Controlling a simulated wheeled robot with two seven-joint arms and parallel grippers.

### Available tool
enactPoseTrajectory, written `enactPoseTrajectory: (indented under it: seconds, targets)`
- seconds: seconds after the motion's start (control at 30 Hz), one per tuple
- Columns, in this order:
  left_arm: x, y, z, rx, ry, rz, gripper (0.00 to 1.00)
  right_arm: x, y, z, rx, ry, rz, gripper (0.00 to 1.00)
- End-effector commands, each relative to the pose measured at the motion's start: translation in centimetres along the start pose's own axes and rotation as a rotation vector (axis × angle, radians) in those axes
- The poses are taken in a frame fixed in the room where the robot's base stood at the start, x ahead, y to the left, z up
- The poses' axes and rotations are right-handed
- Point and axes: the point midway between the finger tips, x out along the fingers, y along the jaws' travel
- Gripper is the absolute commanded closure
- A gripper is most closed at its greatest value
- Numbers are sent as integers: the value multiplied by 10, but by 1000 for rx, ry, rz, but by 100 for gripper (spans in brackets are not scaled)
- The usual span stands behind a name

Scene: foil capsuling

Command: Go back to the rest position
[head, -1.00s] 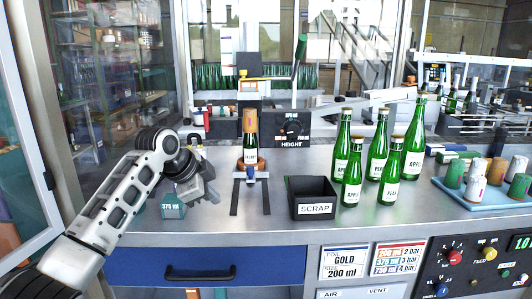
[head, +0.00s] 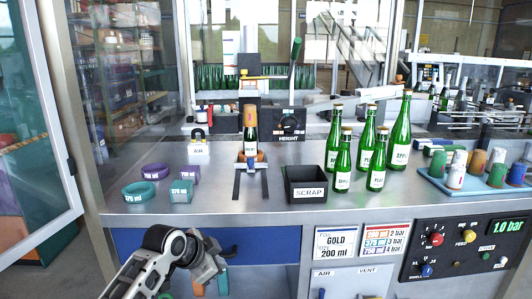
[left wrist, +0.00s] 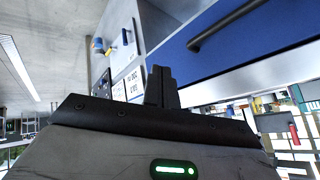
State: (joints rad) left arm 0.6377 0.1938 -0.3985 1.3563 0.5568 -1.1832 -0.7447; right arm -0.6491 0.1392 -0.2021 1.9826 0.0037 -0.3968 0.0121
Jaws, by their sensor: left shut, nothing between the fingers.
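My left gripper (head: 209,268) is below the front edge of the bench in the head view, in front of the blue drawer (head: 140,240). It is shut and empty. In the left wrist view its closed fingers (left wrist: 161,88) point towards the bench front and the drawer handle (left wrist: 232,24). My right gripper shows in no view. A small green bottle with a gold foil capsule (head: 250,122) stands upright in the holder (head: 251,163) at the middle of the bench.
Purple and teal rings (head: 139,192) lie at the left of the bench. The black scrap bin (head: 306,193), several green bottles (head: 375,166) and a blue tray of capsules (head: 458,189) are to the right.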

Motion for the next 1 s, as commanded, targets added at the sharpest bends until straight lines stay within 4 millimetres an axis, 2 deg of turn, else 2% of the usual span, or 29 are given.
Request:
enactPoseTrajectory:
  seconds: [0.03,0.1,0.23,0.37,0.5,0.6,0.7,0.83,1.0]
  targets:
    - [10,21,17,-45,3,-2,100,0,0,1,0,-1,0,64]
    - [21,49,40,-123,13,-21,100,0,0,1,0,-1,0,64]
    - [30,110,88,-292,40,-73,100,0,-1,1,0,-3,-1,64]
    - [18,168,133,-455,66,-132,100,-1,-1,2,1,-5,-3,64]
    - [-11,222,172,-606,95,-196,100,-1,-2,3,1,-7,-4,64]
    - [-35,249,189,-684,114,-233,100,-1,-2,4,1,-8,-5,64]
    - [-54,266,200,-735,129,-258,100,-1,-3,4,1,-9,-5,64]
    - [-67,276,206,-765,139,-273,100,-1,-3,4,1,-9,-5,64]
    - [-69,277,206,-770,143,-277,100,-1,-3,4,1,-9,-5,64]
